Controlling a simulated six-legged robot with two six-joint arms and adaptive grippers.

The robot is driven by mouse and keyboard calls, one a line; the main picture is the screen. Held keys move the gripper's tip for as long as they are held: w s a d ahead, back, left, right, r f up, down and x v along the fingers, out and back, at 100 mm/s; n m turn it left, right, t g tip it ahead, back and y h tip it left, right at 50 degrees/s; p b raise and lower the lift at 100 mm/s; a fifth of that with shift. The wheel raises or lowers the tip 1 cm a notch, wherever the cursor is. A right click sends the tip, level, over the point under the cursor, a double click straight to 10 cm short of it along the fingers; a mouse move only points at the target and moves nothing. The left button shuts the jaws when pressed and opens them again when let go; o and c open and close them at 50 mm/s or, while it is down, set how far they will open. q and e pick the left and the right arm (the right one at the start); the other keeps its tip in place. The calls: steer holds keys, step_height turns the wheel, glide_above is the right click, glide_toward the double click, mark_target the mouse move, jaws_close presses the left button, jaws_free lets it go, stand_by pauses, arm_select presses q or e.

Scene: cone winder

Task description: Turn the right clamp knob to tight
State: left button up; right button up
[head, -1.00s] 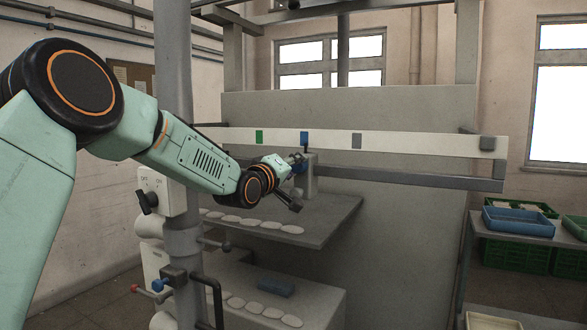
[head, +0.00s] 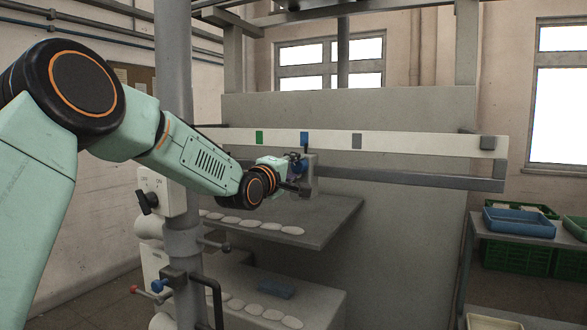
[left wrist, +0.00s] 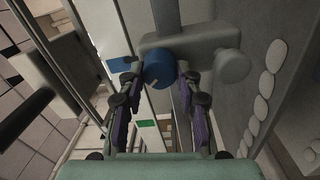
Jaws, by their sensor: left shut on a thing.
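A blue knob (left wrist: 158,73) with a pale mark sits on a grey clamp block, which also shows on the rail in the head view (head: 310,174). My left gripper (left wrist: 159,80) reaches the block from the left and is shut on the blue knob, with one finger on each side of it. In the head view, the left gripper (head: 295,177) partly hides the knob. My right gripper is in neither view. Whether the knob is tight cannot be told.
A white strip (head: 420,154) with green, blue and grey marks runs across the machine above a grey rail (head: 430,180). A shelf (head: 320,225) with pale flat pieces lies below. A grey post (head: 172,80) stands close to my left arm.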

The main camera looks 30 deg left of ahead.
arm_select(q)
steer(key=o, duration=1.1)
steer(key=shift+w, duration=0.1)
steer(key=shift+o, duration=0.2)
steer(key=s, duration=1.2)
steer(key=shift+d+f, duration=0.25)
steer(key=shift+d, duration=0.05)
steer(key=shift+s, duration=0.1)
